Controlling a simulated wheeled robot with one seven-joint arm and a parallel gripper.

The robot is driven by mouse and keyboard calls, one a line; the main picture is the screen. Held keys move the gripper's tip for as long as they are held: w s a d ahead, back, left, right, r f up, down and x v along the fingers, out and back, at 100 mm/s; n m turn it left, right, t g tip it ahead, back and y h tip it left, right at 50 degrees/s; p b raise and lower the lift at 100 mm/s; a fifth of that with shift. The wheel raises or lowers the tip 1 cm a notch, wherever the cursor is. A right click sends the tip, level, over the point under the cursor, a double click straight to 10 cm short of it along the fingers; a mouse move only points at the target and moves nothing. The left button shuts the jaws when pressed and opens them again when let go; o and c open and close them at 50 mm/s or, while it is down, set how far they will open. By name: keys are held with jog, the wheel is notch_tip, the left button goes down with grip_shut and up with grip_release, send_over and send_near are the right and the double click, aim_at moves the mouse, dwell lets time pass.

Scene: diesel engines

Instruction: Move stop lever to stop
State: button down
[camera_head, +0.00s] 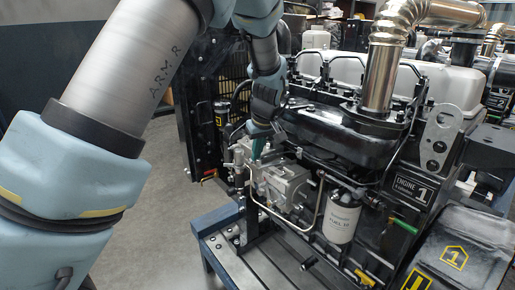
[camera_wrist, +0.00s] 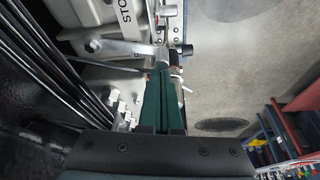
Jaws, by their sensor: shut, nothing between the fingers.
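The stop lever (camera_wrist: 130,47) is a pale metal bar in the wrist view. It runs from a bolt at the left to a pin with a dark end at the right. A plate with the letters "STO" (camera_wrist: 122,10) shows above it, cut off by the frame edge. My gripper (camera_wrist: 161,68) is shut and empty, its green fingers pointing up the picture with their tips at the lever's right end. I cannot tell whether they touch it. In the head view my gripper (camera_head: 257,158) is at the grey injection pump (camera_head: 288,184); the lever is hard to make out there.
A white fuel filter (camera_head: 341,215) and a thin bent metal pipe stand right of the pump. The large exhaust pipe (camera_head: 382,70) rises behind. Black lines (camera_wrist: 50,50) run close at the left in the wrist view. Open floor (camera_wrist: 235,60) lies at the right.

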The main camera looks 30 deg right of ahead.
jog(key=shift+s+n, duration=0.4)
jog(key=shift+n, duration=0.1)
jog(key=s+n, duration=0.1)
jog(key=s, duration=0.1)
jog(key=s+n+y+p, duration=0.1)
jog(key=s+n, duration=0.1)
jog(key=shift+s+d+n, duration=0.15)
jog(key=shift+d+n, duration=0.05)
jog(key=shift+n, duration=0.1)
jog(key=shift+s+d, duration=0.35)
jog(key=shift+s, duration=0.35)
jog(key=shift+s+d, duration=0.15)
dwell(0.5)
jog(key=b+v, duration=0.2)
jog(key=v, duration=0.8)
jog(key=shift+d+r, duration=0.15)
jog(key=shift+r, duration=0.3)
